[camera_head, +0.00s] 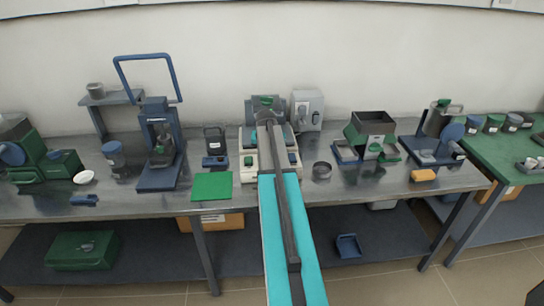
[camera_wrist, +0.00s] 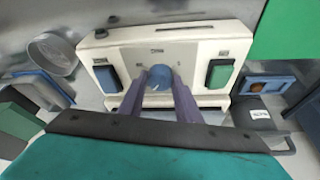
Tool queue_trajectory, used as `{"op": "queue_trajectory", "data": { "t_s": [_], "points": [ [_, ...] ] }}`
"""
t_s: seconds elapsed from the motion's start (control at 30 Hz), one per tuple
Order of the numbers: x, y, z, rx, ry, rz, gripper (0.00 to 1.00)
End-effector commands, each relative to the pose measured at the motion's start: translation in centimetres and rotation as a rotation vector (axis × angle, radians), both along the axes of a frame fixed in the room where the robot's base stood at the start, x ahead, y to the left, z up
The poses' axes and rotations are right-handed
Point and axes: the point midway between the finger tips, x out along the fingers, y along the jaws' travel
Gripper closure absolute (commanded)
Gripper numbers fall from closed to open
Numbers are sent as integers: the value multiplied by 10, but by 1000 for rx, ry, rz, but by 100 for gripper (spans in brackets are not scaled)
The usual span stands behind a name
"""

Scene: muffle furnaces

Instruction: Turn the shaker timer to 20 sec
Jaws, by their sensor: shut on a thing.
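The shaker's cream control panel (camera_wrist: 125,50) fills the upper middle of the wrist view. Its round blue timer knob (camera_wrist: 161,76) sits at the panel's centre. My gripper (camera_wrist: 159,84) has one purple finger on each side of the knob and is shut on it. A dark switch (camera_wrist: 107,78) and a green switch (camera_wrist: 217,74) flank the knob. The dial markings are too small to read, and the knob's setting cannot be told. In the head view, the shaker (camera_head: 249,141) stands mid-bench; my arm covers its middle and hides the knob and fingertips.
A green mat (camera_head: 212,186) and a small dark device (camera_head: 215,147) lie left of the shaker. A round metal dish (camera_head: 322,170) and a green-and-grey hopper (camera_head: 373,130) stand to its right. A grey box (camera_head: 307,110) stands behind. Bare metal bench shows between them.

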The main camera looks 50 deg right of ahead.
Motion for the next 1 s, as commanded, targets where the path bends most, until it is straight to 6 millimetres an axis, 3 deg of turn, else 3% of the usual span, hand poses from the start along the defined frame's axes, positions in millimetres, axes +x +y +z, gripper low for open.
{"op": "queue_trajectory", "data": {
  "t_s": [0.2,0.23,0.33,0.73,1.0],
  "points": [
    [-2,-1,0,-1,4,-2,92],
    [-2,-1,0,-1,4,-2,64],
    [-2,-1,0,0,4,0,51],
    [-1,0,2,1,1,1,51],
    [-5,6,17,0,1,2,51]
  ]
}}
